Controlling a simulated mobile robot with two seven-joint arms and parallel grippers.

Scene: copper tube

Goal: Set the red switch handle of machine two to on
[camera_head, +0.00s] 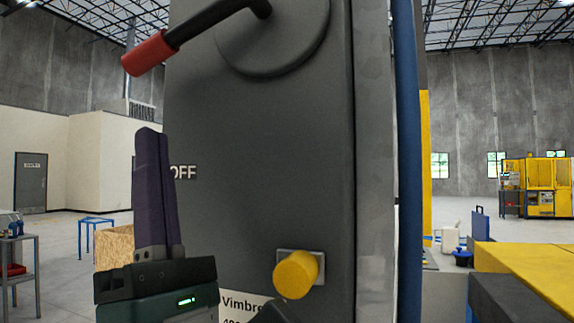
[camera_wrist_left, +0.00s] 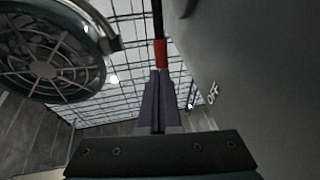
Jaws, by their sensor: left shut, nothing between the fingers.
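The switch handle is a dark bent bar with a red grip (camera_head: 148,53). It runs down and left from a round dark disc (camera_head: 285,50) on the grey machine panel (camera_head: 265,150). My left gripper (camera_head: 150,131) points up below the red grip, with its purple fingers together and empty. In the head view a gap shows between fingertips and grip. In the left wrist view the red grip (camera_wrist_left: 161,54) appears just beyond the fingertips (camera_wrist_left: 159,74); I cannot tell whether they touch. An OFF label (camera_head: 183,172) is right of the fingers. My right gripper does not show.
A yellow knob (camera_head: 297,273) sticks out low on the panel, above a partly hidden name plate (camera_head: 240,305). A blue vertical pipe (camera_head: 406,150) runs along the panel's right side. A yellow-topped table (camera_head: 530,265) stands at the right.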

